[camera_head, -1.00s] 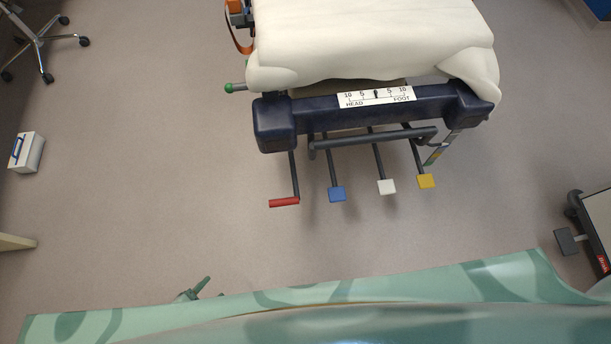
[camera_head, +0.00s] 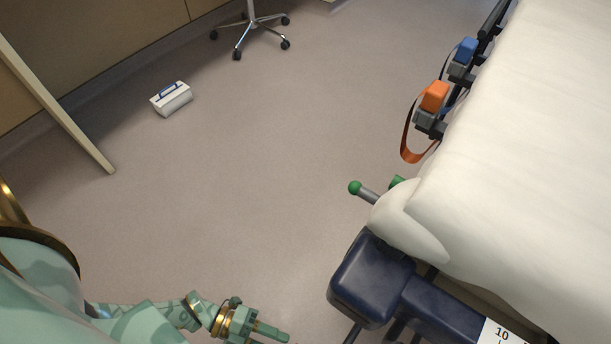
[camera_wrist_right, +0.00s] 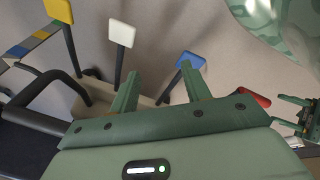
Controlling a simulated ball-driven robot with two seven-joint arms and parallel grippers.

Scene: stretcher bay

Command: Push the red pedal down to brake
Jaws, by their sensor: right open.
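The red pedal (camera_wrist_right: 255,97) shows in the right wrist view, right of my right gripper's fingers and partly hidden by the gripper body. It is out of frame in the head view. My right gripper (camera_wrist_right: 162,84) is open and empty, its fingers wide apart. The blue pedal (camera_wrist_right: 190,61) is just beyond its right finger, and the white pedal (camera_wrist_right: 120,34) is above its left finger. My left gripper (camera_head: 272,334) is at the bottom edge of the head view, left of the stretcher's end. It also shows at the right of the right wrist view (camera_wrist_right: 288,111), with its fingers apart.
The stretcher's dark blue end bumper (camera_head: 372,279) and white mattress (camera_head: 520,150) fill the head view's right side. A yellow pedal (camera_wrist_right: 58,10) and dark bar (camera_wrist_right: 40,90) are in the wrist view.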

